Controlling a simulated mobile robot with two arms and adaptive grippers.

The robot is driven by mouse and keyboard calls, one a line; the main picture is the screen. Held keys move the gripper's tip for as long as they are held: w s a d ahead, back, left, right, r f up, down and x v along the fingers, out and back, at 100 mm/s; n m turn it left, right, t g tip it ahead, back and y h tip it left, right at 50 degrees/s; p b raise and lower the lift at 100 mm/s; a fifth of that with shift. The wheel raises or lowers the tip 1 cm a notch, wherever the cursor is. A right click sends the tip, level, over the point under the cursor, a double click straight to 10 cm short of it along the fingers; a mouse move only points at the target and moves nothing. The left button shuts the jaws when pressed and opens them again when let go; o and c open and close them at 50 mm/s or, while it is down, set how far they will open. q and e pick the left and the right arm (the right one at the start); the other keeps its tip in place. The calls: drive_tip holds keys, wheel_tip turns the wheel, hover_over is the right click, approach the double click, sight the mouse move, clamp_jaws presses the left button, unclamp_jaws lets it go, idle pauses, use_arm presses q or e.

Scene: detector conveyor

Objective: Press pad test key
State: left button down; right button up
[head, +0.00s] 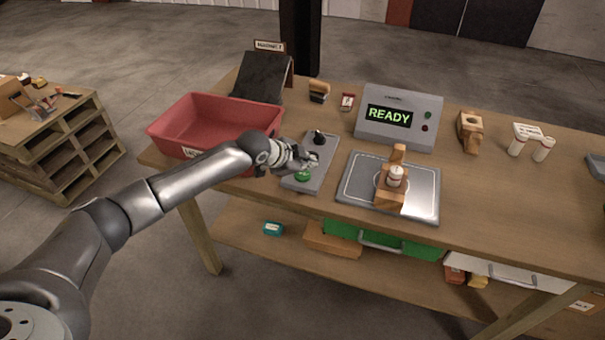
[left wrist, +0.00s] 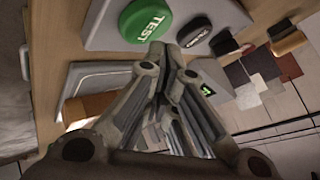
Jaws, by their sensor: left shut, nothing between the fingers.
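The green test key (head: 303,176) sits on the near end of a grey key pad (head: 322,167) on the table. In the left wrist view the green key (left wrist: 146,20) is marked TEST, with black keys (left wrist: 194,31) beside it. My left gripper (head: 312,160) is shut and empty, above the pad near the green key. In the left wrist view its closed fingers (left wrist: 165,62) show just below the green key. I cannot tell whether they touch anything. The display box (head: 389,116) reads READY. My right gripper is not in view.
A red bin (head: 215,112) stands left of the pad. A metal plate (head: 357,183) to the right carries a wooden holder (head: 389,198) with a white detector (head: 395,176). A black sloped stand (head: 262,76) is at the back.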

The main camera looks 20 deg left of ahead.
sight(305, 176)
use_arm(q)
drive_tip(key=shift+f, duration=0.2)
idle(0.4)
drive_tip(key=shift+f, duration=0.25)
drive_tip(key=shift+f, duration=0.45)
idle(0.8)
drive_tip(key=shift+r+p, duration=0.7)
drive_tip(key=shift+r, duration=0.15)
wheel_tip(305, 176, up, 5)
drive_tip(key=p, duration=0.4)
drive_tip(key=shift+r+p, duration=0.1)
drive_tip(key=shift+p, duration=0.25)
